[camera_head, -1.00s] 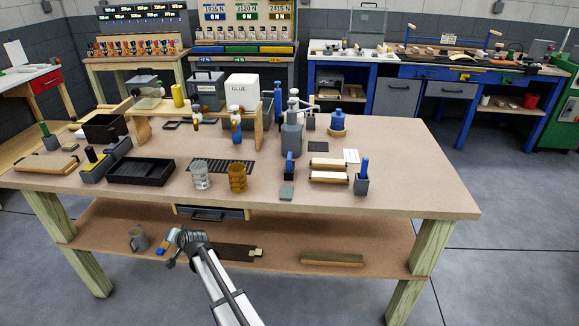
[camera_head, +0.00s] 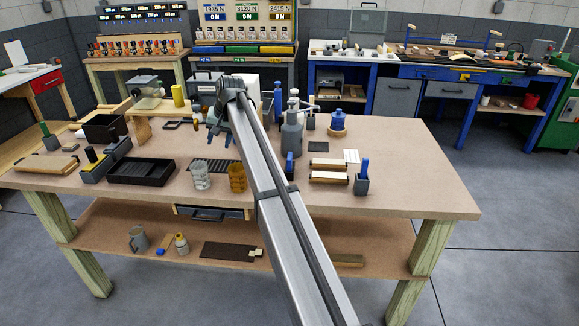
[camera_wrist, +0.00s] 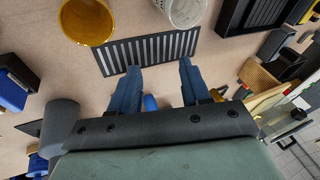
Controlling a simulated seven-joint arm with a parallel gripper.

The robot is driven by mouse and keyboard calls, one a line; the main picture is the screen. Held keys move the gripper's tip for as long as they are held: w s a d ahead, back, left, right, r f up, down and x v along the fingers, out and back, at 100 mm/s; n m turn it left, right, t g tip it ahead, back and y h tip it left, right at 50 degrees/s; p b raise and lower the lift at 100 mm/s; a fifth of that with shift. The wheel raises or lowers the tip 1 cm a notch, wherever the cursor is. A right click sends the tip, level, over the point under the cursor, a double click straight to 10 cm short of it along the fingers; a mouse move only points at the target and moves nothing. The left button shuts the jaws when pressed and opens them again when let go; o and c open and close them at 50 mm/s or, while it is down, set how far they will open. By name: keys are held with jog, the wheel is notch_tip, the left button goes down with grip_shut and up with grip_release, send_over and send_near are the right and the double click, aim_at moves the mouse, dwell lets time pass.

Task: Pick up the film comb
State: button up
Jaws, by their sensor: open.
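The film comb appears to be the flat dark slatted strip (camera_head: 226,166) lying on the workbench behind the two cups. In the wrist view the strip (camera_wrist: 147,50) lies flat just beyond my fingertips. My gripper (camera_head: 219,140) is above the bench, behind the strip, pointing down. In the wrist view my gripper (camera_wrist: 159,72) has its two blue fingers wide apart with nothing between them. The fingertips overlap the strip's near edge in that view; the height gap is hard to tell. My arm hides part of the bench right of the strip.
A clear cup (camera_head: 201,176) and an amber cup (camera_head: 237,178) stand in front of the strip. A black tray (camera_head: 140,171) is to the left. A wooden riser (camera_head: 143,132) stands behind. A grey dispenser bottle (camera_head: 292,138) is right of my arm.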

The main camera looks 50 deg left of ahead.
jog(key=w+d+r+m+t+h, duration=0.1)
jog(key=w+d+r+h, duration=0.1)
jog(key=w+d, duration=0.6)
jog(key=w+d+r+m+h, duration=0.1)
jog(key=w+d+r+h, duration=0.25)
jog(key=w, duration=0.85)
send_over(290, 155)
jog(key=shift+y, duration=0.45)
jog(key=f, duration=0.8)
jog(key=shift+s+d+f, duration=0.15)
jog(key=shift+d+f, duration=0.15)
jog(key=shift+d, duration=0.1)
jog(key=shift+a+f, duration=0.15)
jog(key=shift+f, duration=1.4)
jog(key=shift+a+f, duration=0.15)
jog(key=shift+f, duration=1.35)
grip_shut()
